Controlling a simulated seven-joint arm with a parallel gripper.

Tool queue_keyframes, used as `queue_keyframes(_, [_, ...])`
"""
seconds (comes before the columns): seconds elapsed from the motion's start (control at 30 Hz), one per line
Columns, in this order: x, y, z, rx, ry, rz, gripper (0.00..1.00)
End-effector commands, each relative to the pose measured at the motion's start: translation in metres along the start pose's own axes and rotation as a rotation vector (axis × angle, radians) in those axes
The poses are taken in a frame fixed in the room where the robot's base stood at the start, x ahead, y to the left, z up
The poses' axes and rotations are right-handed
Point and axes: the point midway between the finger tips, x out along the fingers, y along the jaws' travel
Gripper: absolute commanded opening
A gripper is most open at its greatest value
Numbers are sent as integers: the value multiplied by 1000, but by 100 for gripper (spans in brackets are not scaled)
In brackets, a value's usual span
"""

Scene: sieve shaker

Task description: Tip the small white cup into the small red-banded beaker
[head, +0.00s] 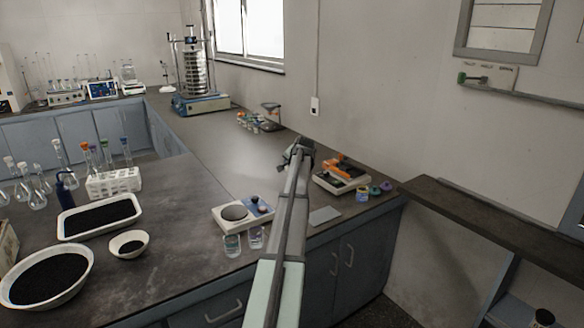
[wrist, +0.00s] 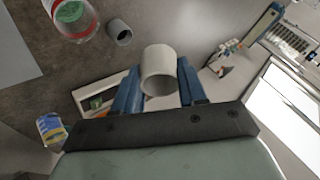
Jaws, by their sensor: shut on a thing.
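My gripper (wrist: 158,92) has its two blue fingers closed on the small white cup (wrist: 158,68), which sits between them in the wrist view. I cannot tell what is in the cup. A clear beaker with a red band (wrist: 76,18) and something green in it is cut off by the top left of the wrist view, apart from the cup. In the head view my gripper (head: 300,150) is above the right part of the bench; the cup cannot be made out there. I cannot pick out the red-banded beaker in the head view.
A small grey cylinder (wrist: 118,31) stands beside the beaker. A balance (head: 243,214), two clear beakers (head: 232,246) and an orange device (head: 343,174) are on the bench near my arm. A sieve shaker (head: 196,75) stands at the back. The bench middle is mostly clear.

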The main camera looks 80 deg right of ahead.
Motion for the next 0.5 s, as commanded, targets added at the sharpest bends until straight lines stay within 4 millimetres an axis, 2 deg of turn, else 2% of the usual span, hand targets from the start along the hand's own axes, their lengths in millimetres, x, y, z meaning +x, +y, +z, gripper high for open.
queue_keyframes(0.27, [0, 0, 0, -3, -3, 6, 12])
queue_keyframes(0.5, [0, -6, -6, -56, -76, 174, 12])
